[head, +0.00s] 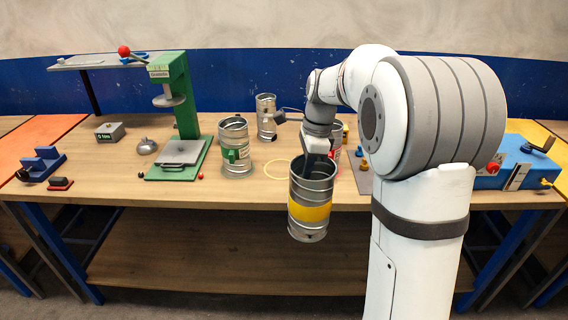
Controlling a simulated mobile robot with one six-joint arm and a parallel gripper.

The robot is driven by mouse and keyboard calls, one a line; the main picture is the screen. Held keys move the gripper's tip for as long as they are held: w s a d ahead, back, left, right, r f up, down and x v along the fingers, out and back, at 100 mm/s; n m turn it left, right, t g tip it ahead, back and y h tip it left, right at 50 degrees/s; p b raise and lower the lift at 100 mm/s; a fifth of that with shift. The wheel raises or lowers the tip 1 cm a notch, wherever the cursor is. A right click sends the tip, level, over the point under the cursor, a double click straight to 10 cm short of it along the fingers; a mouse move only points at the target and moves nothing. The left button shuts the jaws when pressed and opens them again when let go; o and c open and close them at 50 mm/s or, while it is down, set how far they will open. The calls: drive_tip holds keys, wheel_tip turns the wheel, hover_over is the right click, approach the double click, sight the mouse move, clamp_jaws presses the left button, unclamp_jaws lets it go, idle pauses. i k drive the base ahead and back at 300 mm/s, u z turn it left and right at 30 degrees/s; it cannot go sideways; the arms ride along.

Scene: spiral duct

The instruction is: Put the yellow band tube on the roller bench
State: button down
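The yellow band tube (310,212), a grey ribbed metal cylinder with a yellow band around its lower half, hangs upright in front of the table's front edge. My gripper (312,166) is at its open top, with a finger reaching inside the rim; it appears shut on the tube wall, though the fingertips are partly hidden. I cannot clearly make out a roller bench; a raised grey narrow surface (90,62) stands at the back left and may be it.
A green-label tube (236,150) and a plain tube (266,118) stand on the wooden table (110,185). A green press (184,100) stands left of them. A yellow ring (281,170) lies behind the held tube. A blue device (510,165) is at right. My arm hides part of the table.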

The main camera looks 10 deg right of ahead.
sight(282, 166)
drive_tip(key=i, duration=1.25)
drive_tip(key=u, duration=0.05)
